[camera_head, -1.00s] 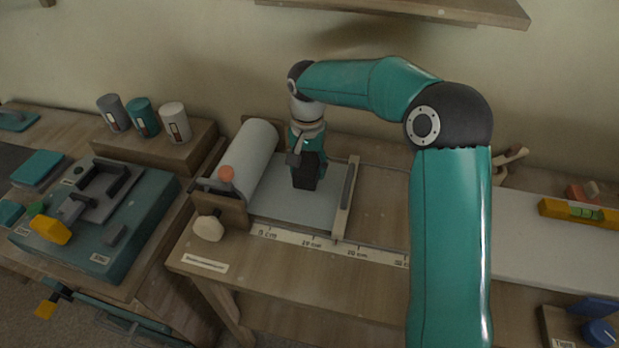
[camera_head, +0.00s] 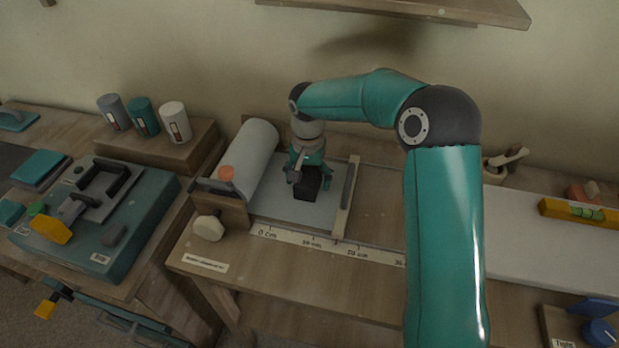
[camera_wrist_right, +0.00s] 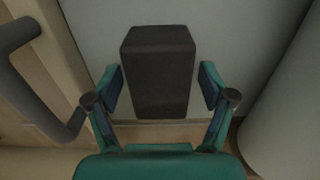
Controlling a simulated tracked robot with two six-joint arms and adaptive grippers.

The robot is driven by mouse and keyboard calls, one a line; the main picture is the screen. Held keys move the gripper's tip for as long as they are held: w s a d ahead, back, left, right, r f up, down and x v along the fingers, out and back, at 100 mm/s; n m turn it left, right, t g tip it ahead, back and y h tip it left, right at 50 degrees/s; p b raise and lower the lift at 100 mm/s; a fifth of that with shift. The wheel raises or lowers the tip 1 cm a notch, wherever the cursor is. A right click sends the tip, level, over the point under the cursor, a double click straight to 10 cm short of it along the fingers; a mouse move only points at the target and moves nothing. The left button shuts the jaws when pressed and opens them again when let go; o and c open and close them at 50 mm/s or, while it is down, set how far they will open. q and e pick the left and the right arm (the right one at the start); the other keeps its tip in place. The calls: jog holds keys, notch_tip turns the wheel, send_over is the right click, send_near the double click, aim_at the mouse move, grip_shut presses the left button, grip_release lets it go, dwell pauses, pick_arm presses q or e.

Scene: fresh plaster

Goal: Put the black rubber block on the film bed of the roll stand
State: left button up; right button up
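The black rubber block (camera_head: 307,186) rests on the grey film bed (camera_head: 272,206) of the roll stand (camera_head: 226,206), to the right of the pale film roll (camera_head: 252,155). My right gripper (camera_head: 310,174) is just above and around the block. In the right wrist view, the block (camera_wrist_right: 158,70) lies between the spread fingers of my right gripper (camera_wrist_right: 161,87). A gap shows on each side, so the gripper is open and not holding it. My left gripper is not in view.
A wooden bar (camera_head: 347,198) crosses the bed on its right, and a ruler strip (camera_head: 312,243) runs along the front. A teal case (camera_head: 105,235) and several cans (camera_head: 143,117) stand left. A yellow level (camera_head: 580,211) lies right. A shelf (camera_head: 420,8) overhangs the back.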

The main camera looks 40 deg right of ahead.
aim_at(308, 176)
notch_tip(308, 176, up, 11)
jog(key=shift+w, duration=0.1)
jog(key=shift+r, duration=0.6)
dwell(0.5)
